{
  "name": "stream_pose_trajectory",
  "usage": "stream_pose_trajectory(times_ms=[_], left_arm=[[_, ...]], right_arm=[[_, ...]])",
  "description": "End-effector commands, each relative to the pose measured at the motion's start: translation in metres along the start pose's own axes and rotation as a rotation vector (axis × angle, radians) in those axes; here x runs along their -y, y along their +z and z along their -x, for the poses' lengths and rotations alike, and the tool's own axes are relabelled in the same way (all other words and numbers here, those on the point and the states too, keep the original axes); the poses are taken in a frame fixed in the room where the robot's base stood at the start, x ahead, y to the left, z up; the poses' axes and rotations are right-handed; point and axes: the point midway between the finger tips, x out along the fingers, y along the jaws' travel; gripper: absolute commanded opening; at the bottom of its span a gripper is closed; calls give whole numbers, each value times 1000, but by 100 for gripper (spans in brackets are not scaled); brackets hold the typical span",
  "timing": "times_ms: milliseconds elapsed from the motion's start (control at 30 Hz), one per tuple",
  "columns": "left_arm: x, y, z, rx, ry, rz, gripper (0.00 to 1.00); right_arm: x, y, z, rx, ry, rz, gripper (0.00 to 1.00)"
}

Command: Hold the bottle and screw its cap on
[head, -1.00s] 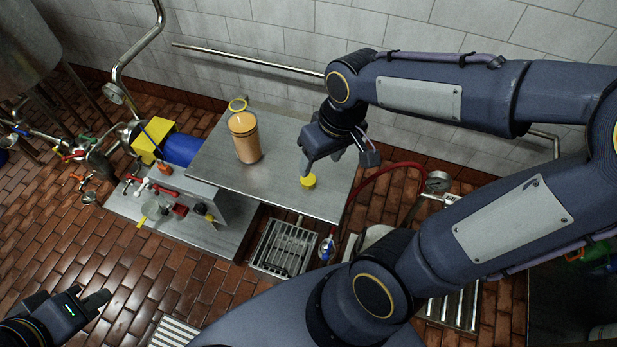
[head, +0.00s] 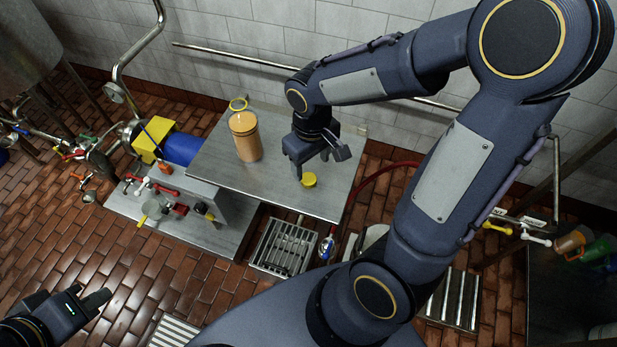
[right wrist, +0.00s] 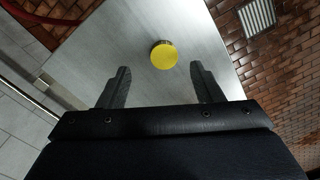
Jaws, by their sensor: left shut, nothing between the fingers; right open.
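My right gripper (head: 318,170) is open and empty just behind and above the cap. In the right wrist view the cap lies ahead of and between the two fingers (right wrist: 160,88), not touched. My left gripper (head: 98,300) is shut and empty at the lower left, over the floor, far from the bottle.
The steel table (head: 285,135) is otherwise clear. A blue and yellow motor (head: 180,148) and small valves stand left of it. A red hose (head: 378,185) runs right of the table. A metal pipe (head: 250,60) runs along the wall behind. Floor grates lie in front.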

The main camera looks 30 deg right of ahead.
Motion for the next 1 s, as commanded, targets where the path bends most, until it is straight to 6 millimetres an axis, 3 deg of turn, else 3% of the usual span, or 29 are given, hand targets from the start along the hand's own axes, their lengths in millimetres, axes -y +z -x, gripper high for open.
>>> stream_pose_trajectory(times_ms=[267, 600, 1000], left_arm=[[-1, -1, 1, 0, 0, 0, 0], [-2, -3, 5, 0, 0, 0, 0], [-2, -2, 5, 0, 0, 0, 0]], right_arm=[[1, -1, -5, 3, 1, 1, 60], [5, -8, -49, 2, 1, 1, 60], [5, -8, -51, -1, 0, 0, 57]])
